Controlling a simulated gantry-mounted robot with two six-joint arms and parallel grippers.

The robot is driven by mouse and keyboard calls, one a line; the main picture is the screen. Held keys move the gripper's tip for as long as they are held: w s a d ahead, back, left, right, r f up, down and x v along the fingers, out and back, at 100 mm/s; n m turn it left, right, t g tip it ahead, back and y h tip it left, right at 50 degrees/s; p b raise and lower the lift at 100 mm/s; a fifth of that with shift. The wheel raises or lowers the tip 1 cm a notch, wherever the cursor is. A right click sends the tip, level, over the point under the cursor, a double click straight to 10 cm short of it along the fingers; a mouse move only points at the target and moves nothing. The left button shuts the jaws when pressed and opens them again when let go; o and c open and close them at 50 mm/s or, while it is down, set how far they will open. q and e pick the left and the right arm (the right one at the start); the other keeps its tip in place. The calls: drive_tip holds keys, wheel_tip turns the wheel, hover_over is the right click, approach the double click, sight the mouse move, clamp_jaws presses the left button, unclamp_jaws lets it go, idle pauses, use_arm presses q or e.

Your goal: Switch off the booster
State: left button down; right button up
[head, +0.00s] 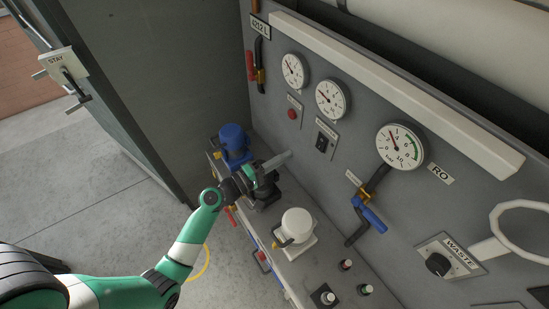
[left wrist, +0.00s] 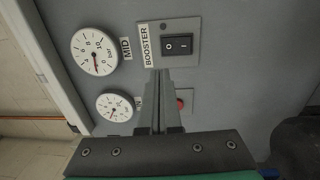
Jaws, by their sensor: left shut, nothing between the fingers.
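The booster switch (head: 321,143) is a black rocker on a small grey plate on the wall panel. In the left wrist view the rocker (left wrist: 179,45) shows O and I marks beside a BOOSTER label (left wrist: 146,45). Which side is pressed in is too small to tell. My left gripper (head: 288,156) is shut and empty, its fingers pointing at the panel left of and a little below the switch. In the left wrist view its fingertips (left wrist: 164,73) end near the plate's lower edge; I cannot tell if they touch. My right gripper is not in view.
A red button (head: 292,114) and round gauges (head: 330,99) sit near the switch. A blue-handled valve (head: 372,216) and the WASTE knob (head: 438,264) are to the right. A white-capped unit (head: 296,224) and a blue one (head: 235,141) stand on the ledge below.

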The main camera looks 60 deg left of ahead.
use_arm(q)
drive_tip(key=s, duration=0.3)
drive_tip(key=shift+r, duration=0.15)
idle(0.4)
